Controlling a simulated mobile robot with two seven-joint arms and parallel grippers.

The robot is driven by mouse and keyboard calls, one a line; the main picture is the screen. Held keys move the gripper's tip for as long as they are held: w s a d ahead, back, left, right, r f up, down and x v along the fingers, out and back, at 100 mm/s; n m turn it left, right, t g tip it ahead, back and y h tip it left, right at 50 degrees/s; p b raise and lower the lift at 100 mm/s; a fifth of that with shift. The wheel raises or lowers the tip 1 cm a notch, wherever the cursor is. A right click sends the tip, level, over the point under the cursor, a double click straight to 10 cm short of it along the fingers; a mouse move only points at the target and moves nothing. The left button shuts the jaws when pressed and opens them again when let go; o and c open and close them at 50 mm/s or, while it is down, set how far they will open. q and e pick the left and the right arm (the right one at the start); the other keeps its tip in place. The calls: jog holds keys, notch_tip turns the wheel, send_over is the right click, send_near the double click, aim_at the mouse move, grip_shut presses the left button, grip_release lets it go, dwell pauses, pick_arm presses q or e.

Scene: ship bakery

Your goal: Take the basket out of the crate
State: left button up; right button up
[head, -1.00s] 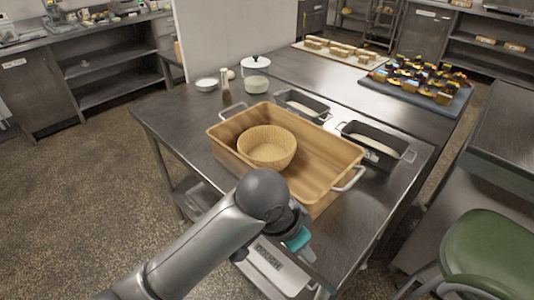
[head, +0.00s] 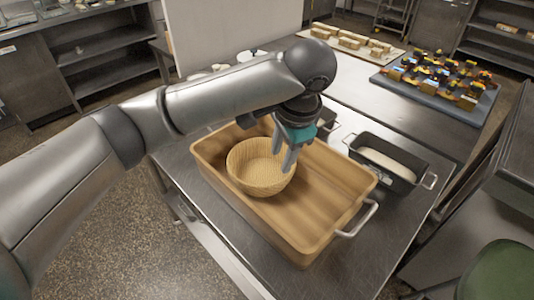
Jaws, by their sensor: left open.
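The round woven basket (head: 252,178) sits inside the left part of the wooden crate (head: 318,238), upright on its floor. The crate is a rectangular box with metal handles on the steel table. My left gripper (head: 284,162) points down over the basket's right rim, with its grey fingers open. Whether the fingers touch or straddle the rim I cannot tell. My left arm hides part of the crate's far side. My right gripper is not in view.
A dark loaf tin with pale dough (head: 390,160) stands beside the crate on the steel table (head: 390,235). Another tin is mostly hidden behind my gripper. A green stool (head: 505,272) stands at lower right.

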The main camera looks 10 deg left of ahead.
pick_arm(q)
jog(key=b, duration=0.1)
send_over(277, 182)
jog(key=s, duration=0.2)
notch_tip(277, 182, down, 5)
jog(key=b+x, duration=0.1)
jog(key=x, duration=0.3)
jog(key=shift+w+d+f, duration=0.1)
jog(key=shift+d, duration=0.05)
jog(key=shift+w+f, duration=0.1)
jog(key=shift+f, duration=0.35)
jog(key=x, duration=0.1)
jog(key=b+x, duration=0.1)
jog(key=x, duration=0.1)
jog(key=shift+w+d+f+b, duration=0.3)
jog(key=shift+b, duration=0.1)
jog(key=shift+w+a+f, duration=0.1)
jog(key=shift+f, duration=0.45)
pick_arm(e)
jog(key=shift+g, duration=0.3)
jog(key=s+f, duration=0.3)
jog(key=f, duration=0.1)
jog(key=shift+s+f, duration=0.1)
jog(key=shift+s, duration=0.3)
pick_arm(q)
jog(key=shift+c, duration=0.3)
grip_shut()
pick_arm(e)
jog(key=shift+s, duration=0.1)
